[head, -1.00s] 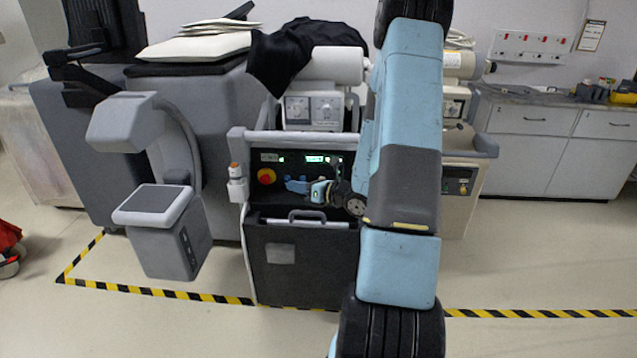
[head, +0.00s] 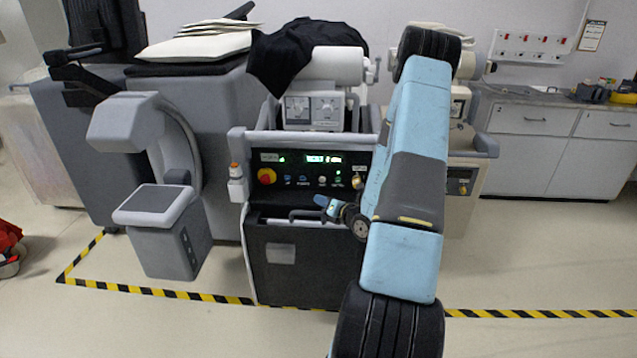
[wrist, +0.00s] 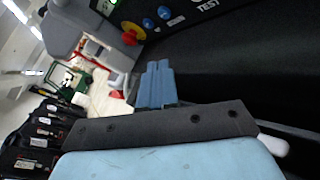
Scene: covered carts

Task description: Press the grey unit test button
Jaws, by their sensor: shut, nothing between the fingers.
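A black control panel (head: 292,168) on the middle cart carries a row of small controls. A pale grey button (head: 322,181) sits right of two blue buttons (head: 295,181) and left of a green-lit one (head: 338,182). My gripper (head: 319,201) is shut and empty, just below the button row in the head view, apart from the grey button as far as I can tell. In the wrist view my shut blue fingers (wrist: 158,68) point toward the panel. Blue buttons and a "TEST" label (wrist: 208,5) show at the top there; the grey button is not visible.
A red-yellow emergency knob (head: 266,177) is at the panel's left and a brass knob (head: 357,182) at its right. A handle (head: 305,214) lies below the panel. A grey C-shaped machine (head: 152,200) stands left. The floor in front is clear.

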